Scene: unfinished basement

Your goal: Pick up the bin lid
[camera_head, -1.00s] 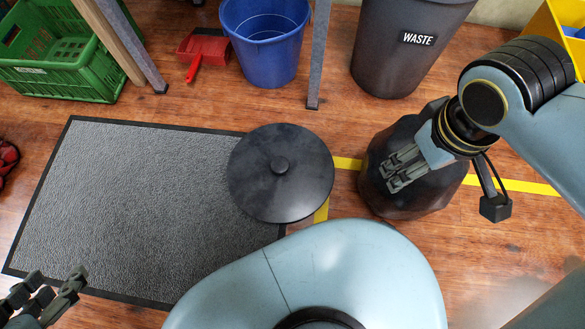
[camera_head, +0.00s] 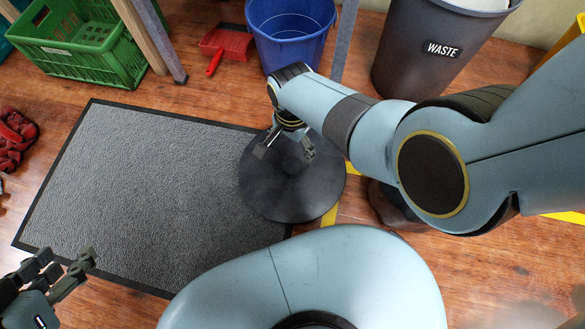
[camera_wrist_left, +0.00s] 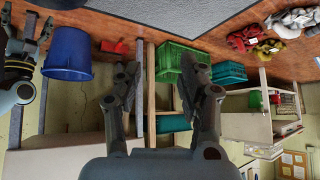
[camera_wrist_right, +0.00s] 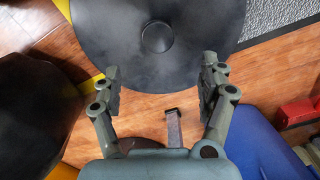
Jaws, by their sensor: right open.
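The bin lid (camera_head: 290,195) is a round dark disc with a small knob (camera_head: 292,165) at its centre. It lies flat, partly over the right edge of the grey mat. In the right wrist view the lid (camera_wrist_right: 190,50) fills the top and its knob (camera_wrist_right: 157,37) shows beyond the fingertips. My right gripper (camera_head: 286,152) is open and empty, above the lid by the knob; the fingers do not close around it.
The grey mat (camera_head: 150,180) covers the left floor. A waste bin (camera_head: 425,50), blue bucket (camera_head: 290,40), red dustpan (camera_head: 226,42) and green crate (camera_head: 80,42) stand at the back. A dark bag (camera_head: 390,205) is mostly hidden under my right arm. Red gloves (camera_head: 14,140) lie far left.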

